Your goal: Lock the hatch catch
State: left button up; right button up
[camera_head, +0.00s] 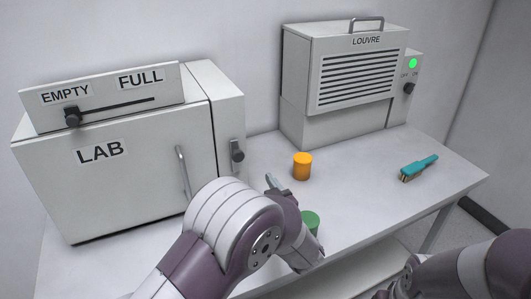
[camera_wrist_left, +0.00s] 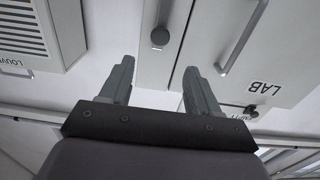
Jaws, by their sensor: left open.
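The LAB cabinet (camera_head: 110,190) stands at the left of the bench, its hatch front closed as far as I can see, with a bar handle (camera_head: 183,172). A dark catch knob (camera_head: 237,151) sits on the narrow panel right of the hatch; it also shows upside down in the left wrist view (camera_wrist_left: 160,37). Whether it is locked I cannot tell. My left gripper (camera_head: 273,184) is in front of that panel, lower and to the right of the knob, apart from it. In the wrist view its fingers (camera_wrist_left: 159,68) are spread and empty. My right gripper is out of view.
An orange cylinder (camera_head: 302,167) stands behind my left gripper. A green cylinder (camera_head: 310,221) is partly hidden by my left arm. A teal brush (camera_head: 418,168) lies at right. The LOUVRE unit (camera_head: 345,85) stands at the back, with a green light (camera_head: 413,63).

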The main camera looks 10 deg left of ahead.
pick_arm(q)
jog(key=a, duration=0.2)
jog(key=p, duration=0.1)
send_near(239, 156)
jog(key=x, duration=0.4)
jog(key=shift+w+d, duration=0.1)
jog(key=shift+w, duration=0.2)
jog(key=x, duration=0.2)
jog(key=p+x, duration=0.1)
jog(key=x, duration=0.1)
jog(key=shift+s+a, duration=0.2)
jog(key=shift+a, duration=0.2)
jog(key=shift+w, duration=0.2)
jog(key=shift+w+d+f, duration=0.1)
jog(key=shift+w, duration=0.15)
jog(key=shift+s, duration=0.1)
grip_shut()
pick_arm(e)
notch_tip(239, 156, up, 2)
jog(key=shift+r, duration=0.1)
